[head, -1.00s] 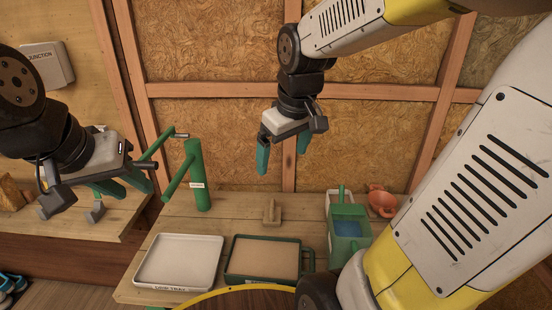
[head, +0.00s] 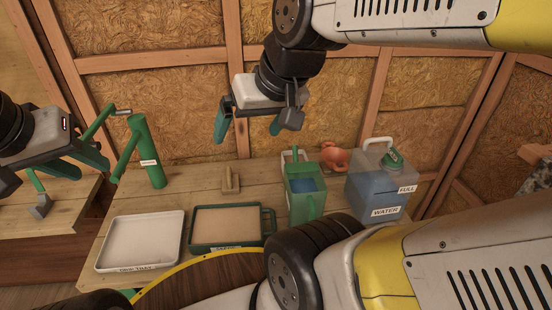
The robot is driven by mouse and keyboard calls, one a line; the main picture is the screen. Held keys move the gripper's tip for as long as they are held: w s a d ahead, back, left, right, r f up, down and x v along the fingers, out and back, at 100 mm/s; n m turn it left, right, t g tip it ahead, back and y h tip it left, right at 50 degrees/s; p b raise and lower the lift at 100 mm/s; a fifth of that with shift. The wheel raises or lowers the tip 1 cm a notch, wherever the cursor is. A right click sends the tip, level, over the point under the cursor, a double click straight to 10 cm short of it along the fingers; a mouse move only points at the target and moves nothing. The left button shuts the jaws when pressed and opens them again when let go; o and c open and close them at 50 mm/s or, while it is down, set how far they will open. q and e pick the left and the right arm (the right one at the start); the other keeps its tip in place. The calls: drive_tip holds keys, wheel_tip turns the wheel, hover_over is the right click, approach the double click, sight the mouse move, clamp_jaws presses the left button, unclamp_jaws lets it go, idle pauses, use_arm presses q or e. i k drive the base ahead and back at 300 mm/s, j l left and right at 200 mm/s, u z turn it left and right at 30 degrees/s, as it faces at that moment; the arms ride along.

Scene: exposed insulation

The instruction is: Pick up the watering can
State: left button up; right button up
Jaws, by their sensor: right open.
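My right gripper (head: 248,132) is open and empty, fingers pointing down, above and to the left of the can in the picture. My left gripper (head: 92,171) is at the far left, near the green post, its fingers apart with nothing seen between them. The can's lower front is close to my own arm in the picture.
A clear water jug (head: 376,190) labelled WATER stands right of the can, with an orange-red pot (head: 334,158) behind. A white tray (head: 143,240), a green-rimmed tray (head: 228,224), a small wooden block (head: 230,180) and a green post (head: 147,152) are to the left.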

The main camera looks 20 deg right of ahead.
sight(305, 189)
drive_tip(key=k+l+z, duration=0.1)
drive_tip(key=z, duration=0.35)
drive_tip(key=l+z, duration=0.25)
drive_tip(key=z, duration=0.25)
